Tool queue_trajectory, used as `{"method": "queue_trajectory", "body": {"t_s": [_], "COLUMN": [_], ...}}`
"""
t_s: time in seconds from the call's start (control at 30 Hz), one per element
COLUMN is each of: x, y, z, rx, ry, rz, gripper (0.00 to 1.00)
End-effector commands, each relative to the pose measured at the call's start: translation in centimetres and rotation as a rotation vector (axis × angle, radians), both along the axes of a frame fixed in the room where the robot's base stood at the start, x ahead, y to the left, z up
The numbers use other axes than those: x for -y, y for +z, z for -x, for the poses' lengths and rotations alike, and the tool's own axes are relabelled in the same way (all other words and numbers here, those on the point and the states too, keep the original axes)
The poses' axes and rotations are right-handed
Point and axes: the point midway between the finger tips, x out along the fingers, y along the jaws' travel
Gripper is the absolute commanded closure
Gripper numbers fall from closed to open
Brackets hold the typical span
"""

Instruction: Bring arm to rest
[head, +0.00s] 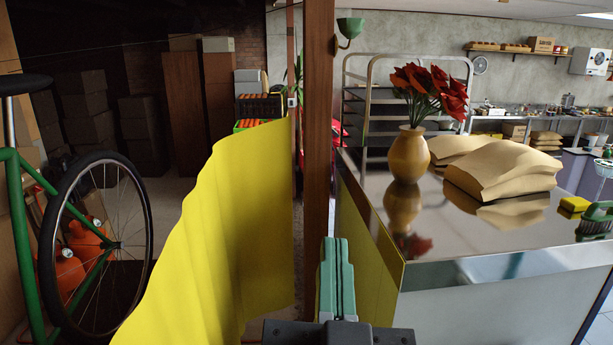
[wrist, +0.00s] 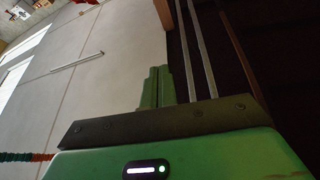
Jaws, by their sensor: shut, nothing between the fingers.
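My gripper (wrist: 155,88) shows in the wrist view as two green fingers close together beyond a dark bar. It is shut and holds nothing. A pale grey panel (wrist: 95,85) with a thin bar handle (wrist: 78,62) fills the left and middle of that view, behind the fingers. I cannot tell how far the fingers are from it. In the head view a green part of my arm shows at the bottom middle, over a dark bar, between a yellow wavy sheet and the steel counter (head: 440,262).
The yellow sheet (head: 225,235) and a brown post (head: 318,120) stand close to my arm. A green bicycle (head: 30,165) is at left. The counter bears a flower vase (head: 411,152), sacks (head: 500,170), a yellow sponge (head: 574,204) and a brush (head: 597,212). Two pale bars (wrist: 202,50) cross the wrist view's dark right.

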Motion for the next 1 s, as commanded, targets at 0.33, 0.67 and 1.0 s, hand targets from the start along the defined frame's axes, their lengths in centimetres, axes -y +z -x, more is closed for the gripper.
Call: {"method": "queue_trajectory", "body": {"t_s": [0.33,0.67,1.0], "x": [-2.4,-2.4,-2.4], "y": [4.8,4.8,4.8], "z": [6.8,6.7,6.7], "rx": [0.197,0.196,0.196], "ry": [-0.014,-0.015,-0.015], "rz": [0.119,0.118,0.118], "gripper": [1.0,1.0,1.0]}}
